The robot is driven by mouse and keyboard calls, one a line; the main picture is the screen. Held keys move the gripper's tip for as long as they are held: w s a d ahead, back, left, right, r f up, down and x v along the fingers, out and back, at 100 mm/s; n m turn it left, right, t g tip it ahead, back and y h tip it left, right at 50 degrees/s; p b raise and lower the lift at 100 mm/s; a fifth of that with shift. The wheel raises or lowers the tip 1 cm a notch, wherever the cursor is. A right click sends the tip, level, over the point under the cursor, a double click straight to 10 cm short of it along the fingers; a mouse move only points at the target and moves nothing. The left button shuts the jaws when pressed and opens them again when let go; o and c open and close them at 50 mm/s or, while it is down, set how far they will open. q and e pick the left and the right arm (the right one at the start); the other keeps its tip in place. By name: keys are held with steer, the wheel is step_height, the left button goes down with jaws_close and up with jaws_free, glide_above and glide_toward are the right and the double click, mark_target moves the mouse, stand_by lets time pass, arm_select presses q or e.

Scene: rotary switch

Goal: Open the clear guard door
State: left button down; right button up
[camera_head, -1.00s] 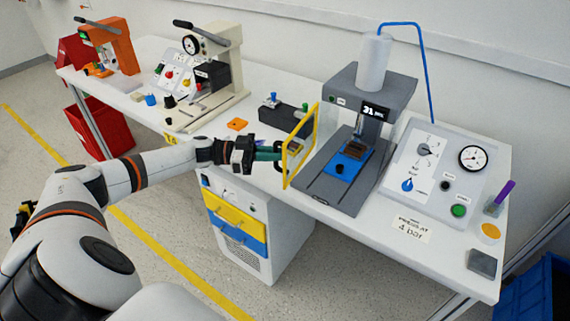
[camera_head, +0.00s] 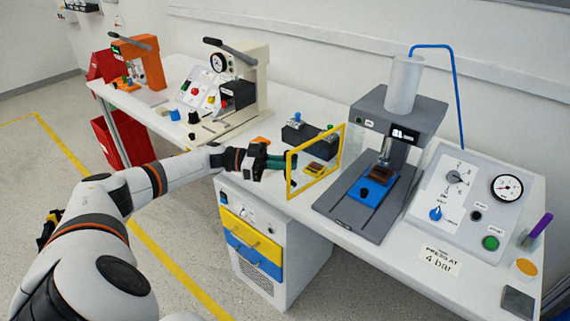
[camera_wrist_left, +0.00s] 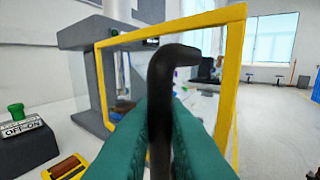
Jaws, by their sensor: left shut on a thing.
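The clear guard door has a yellow frame (camera_head: 341,152) and stands upright at the left front of the grey press (camera_head: 349,209), swung out from it. In the left wrist view its frame (camera_wrist_left: 229,75) fills the middle, with the press behind. My left gripper (camera_head: 284,168) comes in from the left at the door's near edge. In the left wrist view its green fingers (camera_wrist_left: 160,125) are shut on the door's black handle (camera_wrist_left: 161,75). Part of the handle is hidden between the fingers.
A dark box with OFF-ON labels (camera_wrist_left: 22,127) sits beyond the door. A blue fixture (camera_head: 366,191) lies on the press base. A control panel (camera_head: 455,205) stands to the right. A drawer cabinet (camera_head: 290,262) is under the table, with floor clear before it.

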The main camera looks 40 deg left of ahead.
arm_select(q)
steer(key=c, duration=1.9)
jaws_free()
steer(key=shift+o, duration=0.7)
steer(key=shift+w, duration=0.2)
steer(key=b+v, duration=0.2)
steer(key=v, duration=1)
steer(key=shift+b, duration=0.35)
steer(key=shift+f, duration=0.1)
